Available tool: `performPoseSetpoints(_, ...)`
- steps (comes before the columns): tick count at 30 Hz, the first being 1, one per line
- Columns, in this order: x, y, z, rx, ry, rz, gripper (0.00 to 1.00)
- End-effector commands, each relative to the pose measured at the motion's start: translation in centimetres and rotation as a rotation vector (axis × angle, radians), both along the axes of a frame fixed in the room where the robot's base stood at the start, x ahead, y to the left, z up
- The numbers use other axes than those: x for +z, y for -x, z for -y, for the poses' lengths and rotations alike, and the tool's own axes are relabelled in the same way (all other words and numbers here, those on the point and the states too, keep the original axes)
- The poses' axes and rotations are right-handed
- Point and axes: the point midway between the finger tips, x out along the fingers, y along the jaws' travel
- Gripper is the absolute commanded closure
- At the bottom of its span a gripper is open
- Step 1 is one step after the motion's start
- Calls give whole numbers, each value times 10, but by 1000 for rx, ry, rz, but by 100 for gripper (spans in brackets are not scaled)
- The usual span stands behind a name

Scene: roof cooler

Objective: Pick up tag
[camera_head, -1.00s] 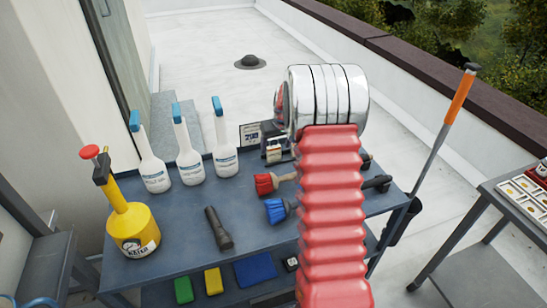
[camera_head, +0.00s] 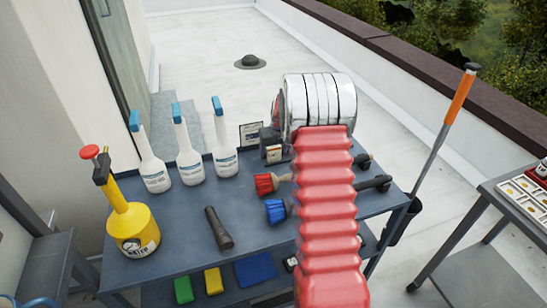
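A small framed white card with dark print (camera_head: 251,135), which may be the tag, stands upright at the back edge of the grey-blue cart top (camera_head: 165,240). Its print is too small to read. My arm, with a red ribbed sleeve and chrome rings, reaches up over the right part of the cart. My gripper does not show and its fingers cannot be made out. A small dark device with a tan part (camera_head: 272,148) stands just right of the card, close to the arm. The arm hides some of the cart top.
Three white spray bottles (camera_head: 188,158) stand left of the card. A yellow sprayer (camera_head: 132,225), black flashlight (camera_head: 218,228), red brush (camera_head: 266,183) and blue brush (camera_head: 276,210) share the cart. An orange-handled pole (camera_head: 460,97) stands to the right. A second table (camera_head: 520,215) is far right.

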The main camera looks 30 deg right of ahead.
Motion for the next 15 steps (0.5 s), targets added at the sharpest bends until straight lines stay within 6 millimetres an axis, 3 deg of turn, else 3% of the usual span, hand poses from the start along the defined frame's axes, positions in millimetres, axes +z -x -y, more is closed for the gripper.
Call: performPoseSetpoints(15, 0, -1, -1, 2, 0, 0, 73)
